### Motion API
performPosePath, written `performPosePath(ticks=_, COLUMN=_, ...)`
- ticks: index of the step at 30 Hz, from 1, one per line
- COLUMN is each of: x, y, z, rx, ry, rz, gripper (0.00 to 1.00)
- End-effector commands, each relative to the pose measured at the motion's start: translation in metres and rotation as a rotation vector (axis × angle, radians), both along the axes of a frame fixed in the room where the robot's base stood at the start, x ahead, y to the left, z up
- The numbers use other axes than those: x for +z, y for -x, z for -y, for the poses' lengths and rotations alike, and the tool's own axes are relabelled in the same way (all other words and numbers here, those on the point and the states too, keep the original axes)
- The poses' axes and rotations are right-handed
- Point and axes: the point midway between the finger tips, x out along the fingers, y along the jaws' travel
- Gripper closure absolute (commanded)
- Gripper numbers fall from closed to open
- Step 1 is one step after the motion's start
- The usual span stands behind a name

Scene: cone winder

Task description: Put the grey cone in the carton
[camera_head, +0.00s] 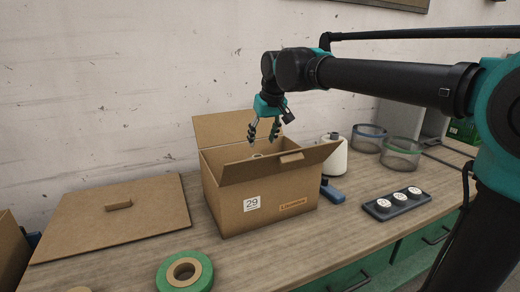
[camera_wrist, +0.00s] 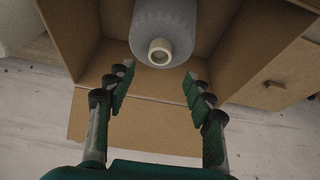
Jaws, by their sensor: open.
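The grey cone (camera_wrist: 165,25) is inside the open cardboard carton (camera_wrist: 115,18), its small pale end facing the wrist camera. In the head view only a bit of the cone's tip (camera_head: 257,155) shows above the carton's rim; the carton (camera_head: 235,200) hides the rest. My gripper (camera_head: 262,140) is above the carton's opening. In the wrist view my gripper (camera_wrist: 160,75) is open, its fingers apart on either side of the cone's tip and a little clear of it. I cannot see whether the cone's base touches the carton floor.
A white cone (camera_head: 334,157) stands right of the carton, with a blue tool (camera_head: 332,192) near it. A cardboard lid (camera_head: 118,215) and a green tape roll (camera_head: 185,273) lie left and in front.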

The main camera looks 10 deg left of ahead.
Motion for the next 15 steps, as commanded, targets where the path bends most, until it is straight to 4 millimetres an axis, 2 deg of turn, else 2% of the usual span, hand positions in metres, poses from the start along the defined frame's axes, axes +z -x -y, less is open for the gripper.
performPosePath(ticks=1, x=0.009, y=0.003, z=0.002, rx=0.0, ry=0.0, rz=0.0, gripper=0.47)
performPosePath(ticks=6, x=0.029, y=0.009, z=0.007, rx=0.0, ry=0.0, rz=0.0, gripper=0.47)
performPosePath(ticks=15, x=0.037, y=0.012, z=0.01, rx=0.0, ry=0.0, rz=0.0, gripper=0.47)
